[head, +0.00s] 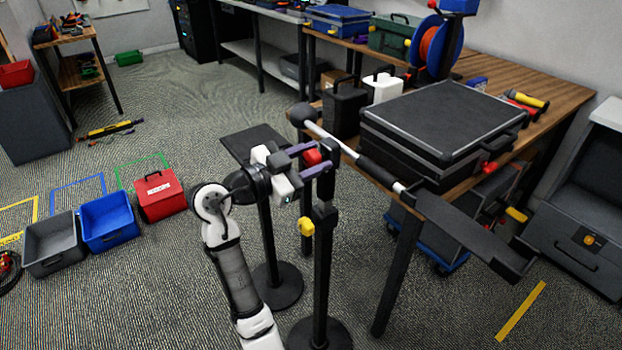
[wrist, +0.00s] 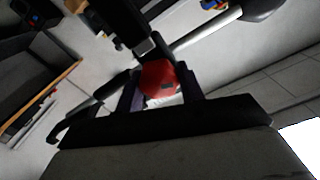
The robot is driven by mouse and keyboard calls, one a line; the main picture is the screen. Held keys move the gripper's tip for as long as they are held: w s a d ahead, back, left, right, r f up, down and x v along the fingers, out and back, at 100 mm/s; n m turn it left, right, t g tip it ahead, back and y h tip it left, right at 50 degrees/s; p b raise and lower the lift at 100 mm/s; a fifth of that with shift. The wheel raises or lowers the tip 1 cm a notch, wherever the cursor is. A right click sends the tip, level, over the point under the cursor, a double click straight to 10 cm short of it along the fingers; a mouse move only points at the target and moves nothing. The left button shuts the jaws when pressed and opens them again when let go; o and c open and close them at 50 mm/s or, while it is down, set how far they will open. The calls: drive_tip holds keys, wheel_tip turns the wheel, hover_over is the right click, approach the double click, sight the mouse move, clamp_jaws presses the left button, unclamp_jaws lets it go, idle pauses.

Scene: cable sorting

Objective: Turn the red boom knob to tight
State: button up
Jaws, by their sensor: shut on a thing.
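The red boom knob (head: 312,157) sits on the side of the black clamp at the top of a black stand (head: 322,245). My gripper (head: 308,160) is shut on the knob, with its purple fingers on either side of it. In the wrist view the red knob (wrist: 157,78) shows between the two fingers (wrist: 160,90). The boom (head: 345,148) runs through the clamp, with a dark round end at upper left and a black arm at lower right. Whether the knob stands at tight or loose cannot be read.
A yellow knob (head: 306,227) sits lower on the stand. A wooden table (head: 565,90) with a large black case (head: 440,115) stands close behind the boom. A second stand with a flat black top (head: 250,143) is beside my arm. Bins (head: 108,222) lie on the floor at left.

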drive_tip(key=m+b, duration=0.2)
drive_tip(key=b, duration=0.1)
drive_tip(key=f+m+b, duration=0.1)
drive_tip(key=b, duration=0.2)
drive_tip(key=shift+m+b, duration=0.35)
drive_tip(key=shift+m, duration=0.05)
drive_tip(key=m+b, duration=0.3)
drive_tip(key=b, duration=0.2)
drive_tip(key=shift+s+m+b, duration=0.1)
drive_tip(key=shift+m+b, duration=0.2)
drive_tip(key=shift+b, duration=0.1)
drive_tip(key=m+b, duration=0.4)
drive_tip(key=b, duration=0.1)
drive_tip(key=shift+r+m+b, duration=0.2)
drive_tip(key=shift+m+b, duration=0.9)
drive_tip(key=shift+m, duration=0.1)
drive_tip(key=o, duration=1)
drive_tip(key=shift+r, duration=0.1)
drive_tip(key=shift+c, duration=0.2)
